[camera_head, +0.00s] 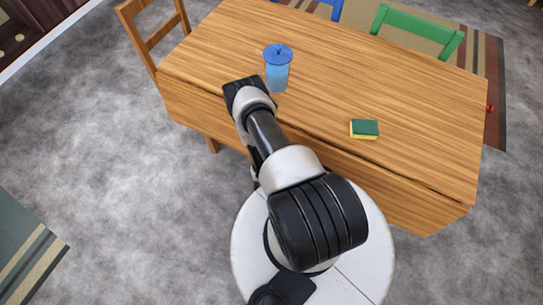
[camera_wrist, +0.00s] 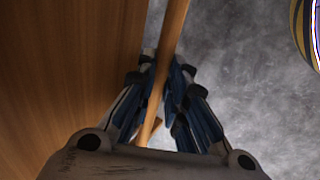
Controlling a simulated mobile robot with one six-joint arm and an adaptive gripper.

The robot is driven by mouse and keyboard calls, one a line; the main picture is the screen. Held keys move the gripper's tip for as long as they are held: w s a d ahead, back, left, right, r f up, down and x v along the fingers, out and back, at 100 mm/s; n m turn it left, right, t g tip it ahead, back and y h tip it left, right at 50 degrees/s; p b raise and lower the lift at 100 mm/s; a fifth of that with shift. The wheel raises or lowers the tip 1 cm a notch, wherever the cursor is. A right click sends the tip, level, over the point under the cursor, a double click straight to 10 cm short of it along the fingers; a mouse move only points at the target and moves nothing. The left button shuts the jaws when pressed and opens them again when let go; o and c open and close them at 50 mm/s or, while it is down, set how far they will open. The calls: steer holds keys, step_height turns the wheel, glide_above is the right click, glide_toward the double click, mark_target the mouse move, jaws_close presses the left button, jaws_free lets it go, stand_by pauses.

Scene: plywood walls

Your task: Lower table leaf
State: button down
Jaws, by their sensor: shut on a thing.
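The wooden table (camera_head: 410,75) stands ahead of me. Its near leaf (camera_head: 410,203) shows as a panel sloping down below the near edge of the top; its exact angle is hard to tell. A broad wooden surface (camera_wrist: 65,60) fills the left of that view. In the head view my arm hides the fingers and the grip.
A blue lidded cup (camera_head: 278,72) and a green and yellow sponge (camera_head: 364,129) stand on the tabletop. A wooden chair (camera_head: 145,40) is at the left end and a green chair (camera_head: 420,25) at the far side. Grey floor (camera_head: 110,150) is clear at the left.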

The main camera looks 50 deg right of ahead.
steer(key=shift+h, duration=0.4)
steer(key=shift+w+d+f, duration=0.25)
steer(key=shift+d, duration=0.4)
steer(key=shift+w+d+f, duration=0.2)
steer(key=shift+w+d, duration=0.05)
steer(key=shift+d, duration=0.35)
steer(key=shift+w+d+f, duration=0.25)
steer(key=shift+d, duration=0.4)
